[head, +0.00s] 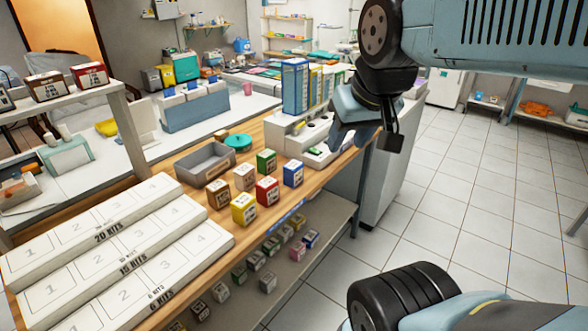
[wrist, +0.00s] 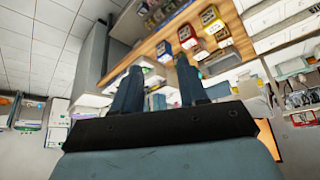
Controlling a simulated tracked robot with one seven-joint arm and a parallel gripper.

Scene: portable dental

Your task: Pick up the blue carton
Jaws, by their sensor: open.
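The blue carton (head: 292,173) stands upright on the wooden counter near its front edge, at the right end of the front row of small cartons. In the wrist view the blue carton (wrist: 163,50) seems to show just beyond the fingertips, small and partly unclear. My gripper (head: 362,138) is open and empty, to the right of and higher than the blue carton, clear of it. In the wrist view both fingers of my gripper (wrist: 157,72) stand apart with nothing between them.
A red carton (head: 267,190) and a green carton (head: 266,161) stand close to the blue one; a yellow carton (head: 244,208) is farther left. A grey bin (head: 205,164) and a white device (head: 305,138) sit behind. A lower shelf (head: 318,236) holds several cartons. The floor at right is clear.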

